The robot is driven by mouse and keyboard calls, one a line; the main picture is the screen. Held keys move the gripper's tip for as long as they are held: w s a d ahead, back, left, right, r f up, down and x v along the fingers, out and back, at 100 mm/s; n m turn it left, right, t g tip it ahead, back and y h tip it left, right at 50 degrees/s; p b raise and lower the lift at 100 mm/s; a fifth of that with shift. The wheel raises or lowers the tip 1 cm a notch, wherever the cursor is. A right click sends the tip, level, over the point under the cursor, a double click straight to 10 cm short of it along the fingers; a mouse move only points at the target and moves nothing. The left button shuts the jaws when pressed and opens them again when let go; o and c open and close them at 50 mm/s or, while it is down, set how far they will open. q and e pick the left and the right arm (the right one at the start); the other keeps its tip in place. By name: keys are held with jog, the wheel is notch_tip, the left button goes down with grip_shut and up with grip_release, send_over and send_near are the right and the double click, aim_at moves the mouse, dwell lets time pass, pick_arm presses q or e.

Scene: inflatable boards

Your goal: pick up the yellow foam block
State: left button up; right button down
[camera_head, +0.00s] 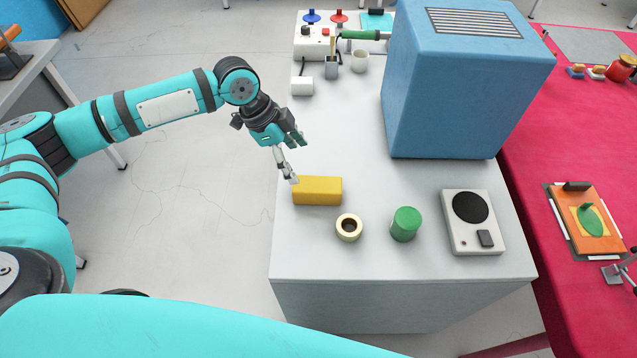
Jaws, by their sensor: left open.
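The yellow foam block (319,191) lies on the white table near its left edge in the head view. My left gripper (296,161) is open just above and behind the block's left end. One fingertip shows close to the block's top left corner; whether it touches cannot be told. The other finger is farther back and to the right. The block is not between the fingers. My right gripper is not in view.
Near the block stand a tape roll (349,227), a green cylinder (405,224) and a white device with a black disc (471,221). A big blue box (450,95) stands behind right. Smaller items, including a white cube (302,86), sit at the back. Table between is clear.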

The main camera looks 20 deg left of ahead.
aim_at(313, 184)
pick_arm(q)
jog(key=x, duration=0.3)
jog(key=shift+d+f+p, duration=0.25)
jog(key=shift+f+p, duration=0.1)
jog(key=shift+p, duration=0.05)
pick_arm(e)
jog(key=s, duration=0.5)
pick_arm(q)
jog(key=shift+x, duration=1)
jog(key=x, duration=0.2)
jog(key=shift+w+f+p, duration=0.3)
jog(key=shift+f+p, duration=0.05)
jog(key=shift+d+f, duration=0.1)
jog(key=shift+f, duration=0.05)
jog(key=p+x, duration=0.1)
jog(key=x, duration=0.3)
jog(key=shift+w+f+p, duration=0.2)
jog(key=shift+f+p, duration=0.15)
jog(key=shift+p, duration=0.05)
jog(key=shift+f, duration=0.2)
jog(key=c, duration=1)
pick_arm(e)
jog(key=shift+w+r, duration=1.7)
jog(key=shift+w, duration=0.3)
